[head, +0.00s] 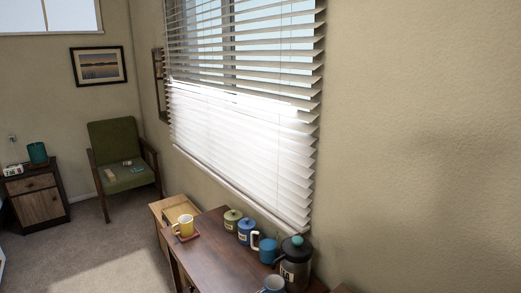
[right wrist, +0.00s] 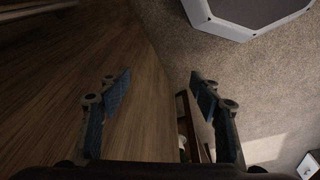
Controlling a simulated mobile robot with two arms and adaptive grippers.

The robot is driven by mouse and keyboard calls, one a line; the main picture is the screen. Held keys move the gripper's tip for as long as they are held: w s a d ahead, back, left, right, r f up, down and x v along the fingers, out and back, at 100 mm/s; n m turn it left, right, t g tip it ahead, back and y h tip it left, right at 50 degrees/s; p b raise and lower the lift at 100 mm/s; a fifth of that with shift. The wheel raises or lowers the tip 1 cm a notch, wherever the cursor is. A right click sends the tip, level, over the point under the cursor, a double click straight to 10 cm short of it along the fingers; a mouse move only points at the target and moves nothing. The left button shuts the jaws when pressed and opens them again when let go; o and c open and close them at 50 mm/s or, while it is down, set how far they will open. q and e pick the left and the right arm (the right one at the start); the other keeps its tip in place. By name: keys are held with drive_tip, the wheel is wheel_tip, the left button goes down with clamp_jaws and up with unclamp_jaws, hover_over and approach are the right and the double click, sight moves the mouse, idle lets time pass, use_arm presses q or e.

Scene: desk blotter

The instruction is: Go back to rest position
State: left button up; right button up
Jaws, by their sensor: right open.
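My right gripper (right wrist: 160,93) shows in the right wrist view. Its two fingers are spread wide apart with nothing between them. A brown wood surface (right wrist: 75,60) fills the left of that view, beside and behind the left finger. Carpet (right wrist: 270,75) lies beyond the right finger. Neither gripper shows in the head view, and my left gripper is in no view.
In the head view a dark wooden table (head: 215,262) stands below the blinds (head: 240,140). It bears a yellow mug (head: 185,225), canisters (head: 232,220), blue mugs (head: 267,249) and a French press (head: 295,265). A green chair (head: 122,155) stands farther back. Open carpet (head: 105,250) lies left.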

drive_tip(key=s+d+f+g, duration=0.1)
drive_tip(key=s+d+f, duration=0.1)
drive_tip(key=s+f, duration=1.2)
drive_tip(key=shift+s+d+b, duration=0.3)
drive_tip(key=shift+s+d, duration=0.1)
drive_tip(key=shift+s, duration=0.45)
